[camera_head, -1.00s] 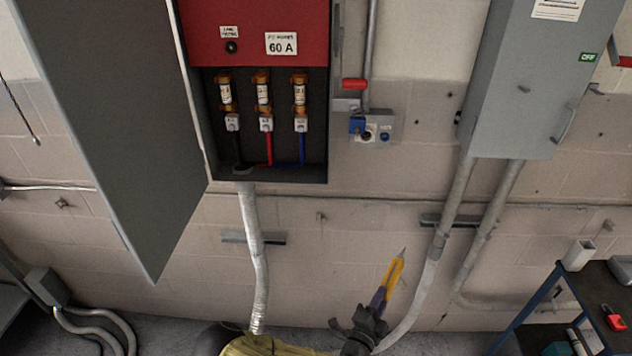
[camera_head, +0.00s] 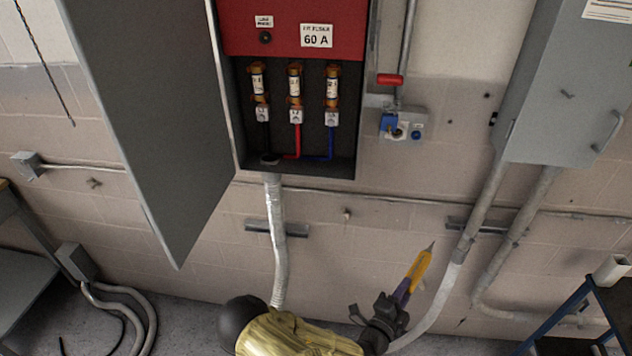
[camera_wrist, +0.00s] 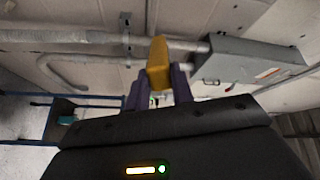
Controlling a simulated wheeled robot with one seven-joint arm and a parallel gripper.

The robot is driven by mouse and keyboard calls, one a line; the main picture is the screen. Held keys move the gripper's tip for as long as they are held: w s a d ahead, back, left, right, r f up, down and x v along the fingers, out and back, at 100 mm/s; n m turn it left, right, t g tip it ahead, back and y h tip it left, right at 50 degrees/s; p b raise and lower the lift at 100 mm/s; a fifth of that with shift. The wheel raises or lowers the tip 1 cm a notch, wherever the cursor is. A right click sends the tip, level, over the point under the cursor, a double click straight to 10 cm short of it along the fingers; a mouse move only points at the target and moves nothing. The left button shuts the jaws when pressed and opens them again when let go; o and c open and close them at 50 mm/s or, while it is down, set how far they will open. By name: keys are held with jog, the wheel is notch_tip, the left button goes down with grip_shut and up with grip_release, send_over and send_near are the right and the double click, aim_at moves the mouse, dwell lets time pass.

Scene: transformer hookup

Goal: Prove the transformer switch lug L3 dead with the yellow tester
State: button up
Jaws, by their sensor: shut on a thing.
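The transformer switch is the open box with a red upper panel (camera_head: 290,28) marked 60 A. Below that panel three fuses stand in a row, each above a lug. The rightmost lug (camera_head: 332,118), with the blue wire, I take as L3; its label is too small to read. My gripper (camera_head: 402,293) is shut on the yellow tester (camera_head: 419,268), whose tip points up and to the right. The tester is below and right of the box, well apart from the lugs. In the wrist view the tester (camera_wrist: 159,65) stands between the purple fingers (camera_wrist: 158,88).
The box's grey door (camera_head: 150,130) hangs open to the left. A red handle (camera_head: 390,80) and a blue device (camera_head: 388,123) sit right of the box. A grey cabinet (camera_head: 565,90) and conduits (camera_head: 467,230) are further right. A blue-framed cart (camera_head: 560,320) stands lower right.

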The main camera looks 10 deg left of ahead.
jog(key=a+r+n+y+p, duration=0.1)
jog(key=a+r+n+y, duration=0.1)
jog(key=a+r, duration=0.5)
jog(key=s+a+r+n+y+p, duration=0.1)
jog(key=a+r+n+y, duration=0.2)
jog(key=a+r, duration=0.5)
jog(key=a+r+n+t+y+p, duration=0.1)
jog(key=a+r+n+y, duration=0.2)
jog(key=a+r, duration=0.5)
notch_tip(320, 180, up, 11)
jog(key=shift+s+f+y, duration=0.1)
jog(key=shift+s+y, duration=0.25)
jog(key=shift+y, duration=0.45)
jog(key=shift+w+a, duration=0.1)
jog(key=w, duration=0.7)
jog(key=shift+w+a+b, duration=0.2)
jog(key=shift+w+b, duration=0.1)
jog(key=shift+b, duration=0.05)
jog(key=shift+w+b, duration=0.45)
jog(key=shift+w, duration=0.05)
dwell(1.0)
jog(key=shift+s, duration=0.1)
